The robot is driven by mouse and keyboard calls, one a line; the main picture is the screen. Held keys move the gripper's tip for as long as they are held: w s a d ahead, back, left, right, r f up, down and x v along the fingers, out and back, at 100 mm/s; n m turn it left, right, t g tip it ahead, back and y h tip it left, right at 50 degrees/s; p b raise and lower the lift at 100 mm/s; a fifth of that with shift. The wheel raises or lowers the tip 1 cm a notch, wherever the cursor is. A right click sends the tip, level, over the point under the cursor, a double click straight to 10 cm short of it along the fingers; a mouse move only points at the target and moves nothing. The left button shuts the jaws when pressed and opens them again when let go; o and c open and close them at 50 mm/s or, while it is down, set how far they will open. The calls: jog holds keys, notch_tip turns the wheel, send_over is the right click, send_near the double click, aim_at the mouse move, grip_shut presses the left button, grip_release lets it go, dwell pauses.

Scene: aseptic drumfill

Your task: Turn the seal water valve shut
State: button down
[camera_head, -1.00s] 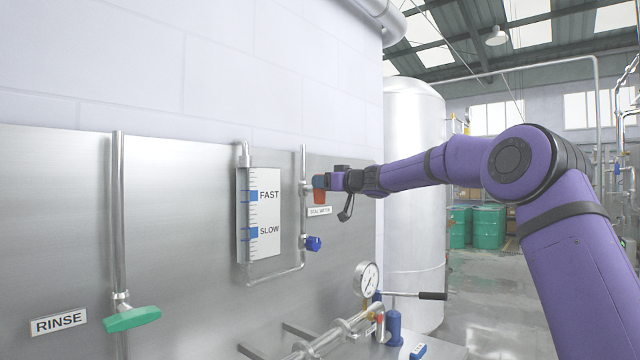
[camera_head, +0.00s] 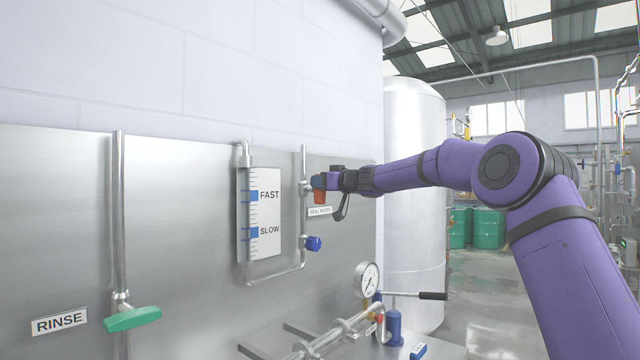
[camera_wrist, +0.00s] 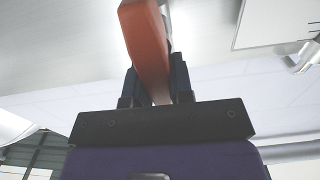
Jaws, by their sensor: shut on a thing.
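The seal water valve's orange-red handle (camera_head: 319,195) is on a thin vertical pipe on the steel panel, just above the "SEAL WATER" label (camera_head: 320,211). My gripper (camera_head: 320,182) reaches it from the right and is shut on it. In the wrist view the orange handle (camera_wrist: 148,45) stands between the two dark fingers of my gripper (camera_wrist: 154,85). In the head view the handle's visible part hangs down below the fingers. The valve body behind the fingers is partly hidden.
A blue knob (camera_head: 314,243) sits lower on the same pipe. A FAST/SLOW gauge (camera_head: 262,215) is left of it. A green RINSE handle (camera_head: 132,318) is at lower left. A pressure gauge (camera_head: 367,279) and a black-ended lever (camera_head: 432,296) stand below my arm.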

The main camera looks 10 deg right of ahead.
jog(key=m, duration=0.4)
jog(key=shift+w+d+f+m, duration=0.15)
jog(key=shift+w+d+m, duration=0.15)
jog(key=shift+d+m, duration=0.1)
jog(key=shift+w+d+f+m, duration=0.1)
jog(key=shift+d+f+m, duration=0.2)
jog(key=shift+m, duration=1.85)
jog(key=shift+w+d+f+m, duration=0.15)
jog(key=shift+f+m, duration=0.25)
jog(key=shift+m, duration=1.7)
jog(key=shift+w+d+f+m, duration=0.1)
jog(key=shift+f+m, duration=0.25)
jog(key=shift+m, duration=1.8)
jog(key=c, duration=1)
grip_release()
jog(key=v, duration=1)
jog(key=shift+s+d, duration=0.25)
jog(key=shift+s, duration=0.05)
